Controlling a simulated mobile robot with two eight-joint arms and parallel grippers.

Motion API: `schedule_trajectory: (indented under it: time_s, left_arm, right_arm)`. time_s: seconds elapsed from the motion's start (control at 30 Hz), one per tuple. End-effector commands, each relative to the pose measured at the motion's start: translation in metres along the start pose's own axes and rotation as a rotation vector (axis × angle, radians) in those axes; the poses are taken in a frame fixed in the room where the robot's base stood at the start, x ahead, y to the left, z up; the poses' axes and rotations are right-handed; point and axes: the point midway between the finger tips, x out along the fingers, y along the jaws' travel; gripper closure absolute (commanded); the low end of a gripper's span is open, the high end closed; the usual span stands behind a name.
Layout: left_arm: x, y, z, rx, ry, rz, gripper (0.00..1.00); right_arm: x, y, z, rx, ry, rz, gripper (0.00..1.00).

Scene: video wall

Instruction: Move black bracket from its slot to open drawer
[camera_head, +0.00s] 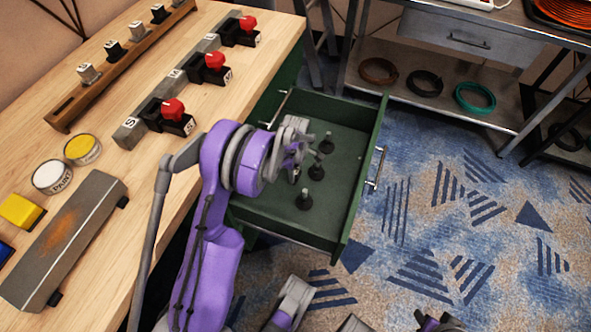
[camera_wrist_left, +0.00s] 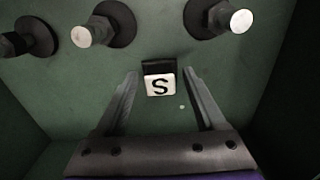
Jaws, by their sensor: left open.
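The open green drawer (camera_head: 343,218) juts out from the bench; its inside also fills the left wrist view (camera_wrist_left: 60,90). My left gripper (camera_head: 297,150) is over the drawer, with its fingers apart. In the left wrist view, a black bracket with a white face marked S (camera_wrist_left: 159,84) is in the drawer between the open fingertips (camera_wrist_left: 160,78), with gaps on both sides. In the head view my gripper hides it. On the bench, a brown wooden rack (camera_head: 65,108) has an empty-looking near end. Something cut off at the bottom edge may be my right gripper (camera_head: 437,322).
Several dark pegs (camera_head: 303,200) stand in the drawer near my left gripper. Red-knobbed clamps (camera_head: 172,110), paint tins (camera_head: 52,176) and a long grey block (camera_head: 75,230) are on the bench. A shelf with cable coils (camera_head: 475,98) stands beyond; carpet is clear on the right.

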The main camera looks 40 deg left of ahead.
Motion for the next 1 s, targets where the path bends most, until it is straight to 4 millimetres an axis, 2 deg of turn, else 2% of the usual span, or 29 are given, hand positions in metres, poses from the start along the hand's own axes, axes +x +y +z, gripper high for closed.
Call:
schedule_trajectory:
  time_s: [0.17,0.4,0.6,0.8,0.87,1.0]
  left_arm:
    - [-0.016,0.000,0.000,0.000,0.000,0.000,0.28]
    - [-0.069,0.000,0.000,0.000,0.000,0.001,0.28]
    - [-0.105,0.000,0.000,0.000,0.000,0.001,0.28]
    - [-0.124,-0.001,0.001,0.007,0.000,0.002,0.28]
    - [-0.130,-0.004,0.004,0.034,0.000,0.007,0.28]
    - [-0.161,-0.027,0.022,0.208,0.005,0.043,0.28]
  right_arm:
    - [-0.007,0.000,-0.002,0.000,0.002,0.000,0.55]
    - [-0.022,0.000,-0.005,0.000,0.006,0.000,0.55]
    - [-0.031,0.000,-0.008,0.000,0.009,0.000,0.55]
    - [-0.035,0.000,-0.009,0.000,0.010,0.000,0.55]
    - [-0.035,0.000,-0.009,0.000,0.010,0.000,0.55]
    - [-0.035,0.000,-0.009,0.000,0.010,0.000,0.55]
